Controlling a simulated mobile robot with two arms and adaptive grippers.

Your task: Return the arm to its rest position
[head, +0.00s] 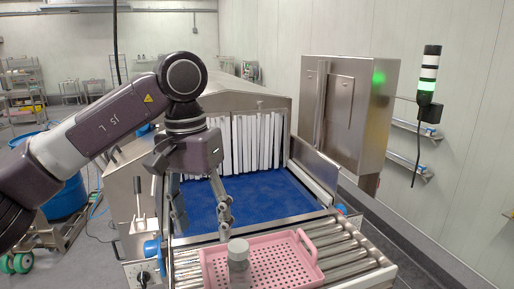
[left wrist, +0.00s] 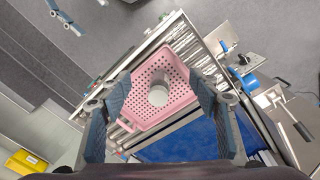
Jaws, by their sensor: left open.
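My left arm comes in from the left in the head view. Its gripper (head: 203,220) hangs down with its fingers apart and empty, above the conveyor near the pink tray. The pink perforated tray (head: 292,271) lies on the rollers, with a grey-capped clear jar (head: 238,268) at it. In the left wrist view, the open left gripper (left wrist: 158,92) frames the tray (left wrist: 140,115) from above, and the jar (left wrist: 158,97) shows inside the tray, apart from the fingers. Blue-grey finger parts, apparently my right gripper (left wrist: 80,12), show at the top left, partly cut off.
The blue belt (head: 245,205) runs into a steel tunnel with white strip curtains (head: 250,143). Metal rollers (head: 350,250) lie in front. A steel cabinet (head: 350,110) and a signal light (head: 428,85) lit green stand to the right. A blue barrel (head: 65,198) stands left behind my arm.

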